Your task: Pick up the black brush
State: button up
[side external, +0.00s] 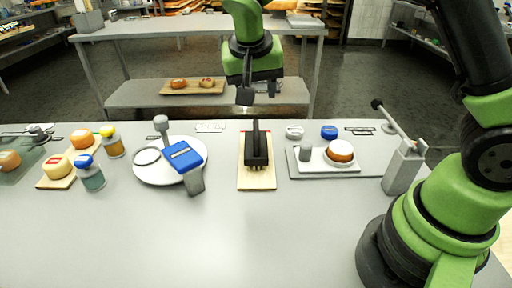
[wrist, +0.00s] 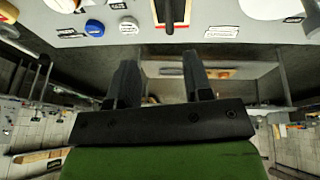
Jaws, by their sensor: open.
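The black brush (side external: 257,148) rests on a light wooden board (side external: 257,182) at the middle of the table, its handle pointing to the back. In the wrist view only part of the dark brush (wrist: 169,12) shows at the top edge. My gripper (side external: 248,96) is above and behind the brush, apart from it and empty. In the wrist view its two fingers (wrist: 158,72) stand apart with nothing between them.
Left of the board is a white round plate (side external: 145,172) with a blue-topped item (side external: 183,157). Jars (side external: 90,174) stand far left. The table front is clear.

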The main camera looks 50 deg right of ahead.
jog(key=h, duration=0.1)
send_near(255, 128)
jog(key=f, duration=0.1)
jog(key=x, duration=0.4)
jog(key=shift+f, duration=0.25)
jog(key=x, duration=0.5)
jog(key=shift+w+d+f, duration=0.15)
jog(key=shift+d, duration=0.25)
jog(key=shift+c, duration=0.4)
grip_shut()
